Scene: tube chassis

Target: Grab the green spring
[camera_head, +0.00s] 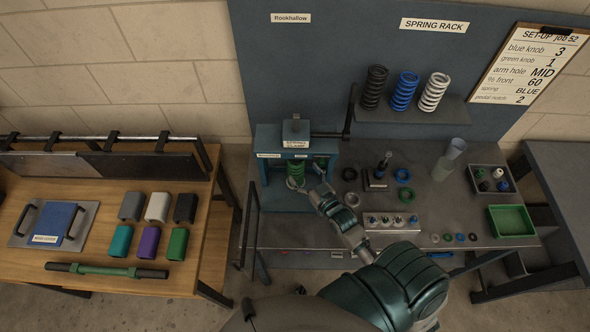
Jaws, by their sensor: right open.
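The green spring (295,169) stands upright inside the blue spring clamp (268,145), at the left end of the grey workbench. My right gripper (306,177) is open at the front of the clamp, with its fingers pointing at the spring. One finger reaches near the spring's lower front and the other is off to its right. I cannot tell whether either finger touches the spring. The right arm comes up from the bottom right. My left gripper is not in view.
A rack (410,107) above the bench holds black, blue and white springs. Small parts, a clear cylinder (449,159) and a green tray (511,220) lie to the right. A wooden table (110,275) with coloured blocks stands at the left. A vertical lever rises beside the clamp.

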